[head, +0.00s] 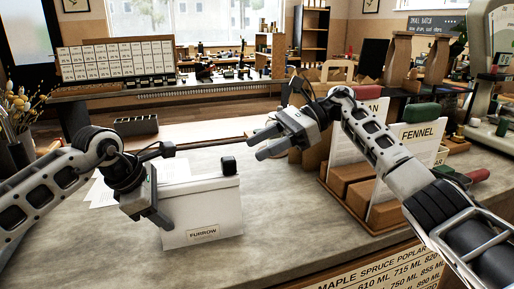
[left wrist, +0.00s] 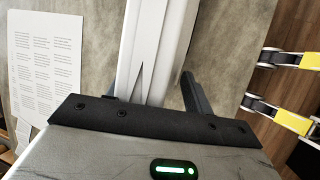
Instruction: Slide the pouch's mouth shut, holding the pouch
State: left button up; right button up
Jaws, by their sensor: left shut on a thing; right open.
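The white pouch (head: 203,215), labelled FURROW, stands on the grey counter like an upright box. A black slider (head: 228,165) sits at the right end of its top edge. My left gripper (head: 158,212) is shut on the pouch's left side. In the left wrist view the white pouch (left wrist: 152,45) runs up from between the fingers. My right gripper (head: 263,143) is open and empty, above and to the right of the slider, apart from it. The state of the pouch's mouth cannot be made out.
White printed sheets (head: 103,194) lie left of the pouch; one shows in the left wrist view (left wrist: 45,60). A wooden rack with cards, one reading FENNEL (head: 419,150), stands to the right. A dark tray (head: 136,125) is farther back. The counter (head: 285,215) between pouch and rack is clear.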

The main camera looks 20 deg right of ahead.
pick_arm(q)
jog(key=shift+a+f, duration=0.15)
jog(key=shift+f, duration=0.2)
jog(key=o, duration=1.4)
jog(key=shift+r, duration=0.1)
jog(key=o, duration=0.5)
jog(key=shift+r, duration=0.1)
jog(key=shift+r, duration=0.3)
jog(key=shift+r+p, duration=0.55)
jog(key=shift+r, duration=0.55)
jog(key=shift+r, duration=0.2)
